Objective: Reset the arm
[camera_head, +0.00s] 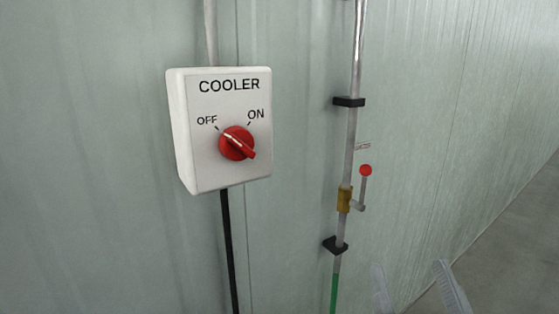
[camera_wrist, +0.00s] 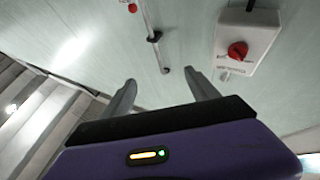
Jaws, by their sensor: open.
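My gripper (camera_head: 412,285) shows at the bottom right of the head view as two pale fingertips standing apart. In the wrist view my gripper (camera_wrist: 163,88) is open, with nothing between its two grey fingers. It is in front of the wall, below and right of the white cooler box (camera_head: 187,130) in the head view. The box also shows at the upper right of the wrist view (camera_wrist: 262,42), seen upside down. Its red knob (camera_head: 237,143) has a ridge running from upper left to lower right, one end near the OFF mark. The gripper touches neither.
A metal pipe (camera_head: 349,150) runs down the wall right of the box, with black brackets, a brass valve (camera_head: 344,199) and a red-tipped lever (camera_head: 366,171). A black cable (camera_head: 229,250) hangs below the box. Grey floor (camera_head: 510,250) shows at lower right.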

